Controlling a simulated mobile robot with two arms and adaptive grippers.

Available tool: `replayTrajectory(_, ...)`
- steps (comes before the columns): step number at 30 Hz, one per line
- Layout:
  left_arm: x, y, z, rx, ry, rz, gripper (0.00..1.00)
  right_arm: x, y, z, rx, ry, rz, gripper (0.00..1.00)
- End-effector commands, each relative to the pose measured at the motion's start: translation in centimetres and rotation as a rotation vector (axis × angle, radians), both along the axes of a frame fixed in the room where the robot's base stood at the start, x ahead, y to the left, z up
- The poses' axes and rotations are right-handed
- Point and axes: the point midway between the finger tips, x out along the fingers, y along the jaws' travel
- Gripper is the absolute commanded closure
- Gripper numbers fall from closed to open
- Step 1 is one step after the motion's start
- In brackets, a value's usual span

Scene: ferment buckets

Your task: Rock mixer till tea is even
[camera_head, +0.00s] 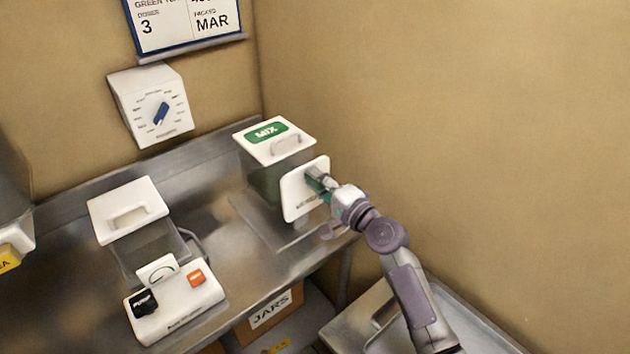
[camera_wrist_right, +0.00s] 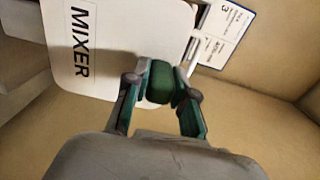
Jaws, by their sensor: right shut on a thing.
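The mixer stands near the back right of the steel counter. Its box has a white lid with a green MIX label (camera_head: 266,131) and a dark, see-through body (camera_head: 266,185). A white panel (camera_head: 298,197) on its right side reads MIXER in the right wrist view (camera_wrist_right: 105,75). My right gripper (camera_head: 318,181) is at this panel, shut on a green handle (camera_wrist_right: 160,82), with a finger on each side. The tea inside is too dark to judge whether it is even. My left gripper is not in view.
A second white-lidded container (camera_head: 128,212) with a PUMP control base (camera_head: 175,303) stands left on the counter (camera_head: 232,262). A wall dial (camera_head: 152,106) and a sign (camera_head: 187,22) hang behind. A JARS box (camera_head: 270,312) is below. A wall borders the right.

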Motion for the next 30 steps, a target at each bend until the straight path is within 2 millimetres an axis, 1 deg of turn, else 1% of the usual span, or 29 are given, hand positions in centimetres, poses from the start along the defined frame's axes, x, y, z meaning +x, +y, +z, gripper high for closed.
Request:
replayTrajectory(14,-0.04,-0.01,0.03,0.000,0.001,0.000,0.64,0.09,-0.11,0.07,0.009,0.004,-0.002,1.00)
replayTrajectory(15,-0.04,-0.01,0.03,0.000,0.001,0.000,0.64,0.08,-0.10,0.07,0.009,0.005,-0.002,0.69)
replayTrajectory(17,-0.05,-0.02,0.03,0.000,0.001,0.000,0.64,0.08,-0.10,0.06,0.009,0.005,-0.002,0.59)
replayTrajectory(18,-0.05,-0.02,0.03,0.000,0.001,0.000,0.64,0.08,-0.09,0.06,0.009,0.005,-0.001,0.52)
replayTrajectory(19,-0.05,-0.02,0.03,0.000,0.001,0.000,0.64,0.07,-0.08,0.05,0.009,0.005,-0.001,0.50)
replayTrajectory(27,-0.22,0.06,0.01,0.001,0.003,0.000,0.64,0.01,-0.10,0.00,0.008,0.006,-0.001,0.50)
replayTrajectory(30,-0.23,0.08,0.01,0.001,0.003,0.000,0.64,-0.43,-0.46,-0.07,0.008,0.007,-0.001,0.50)
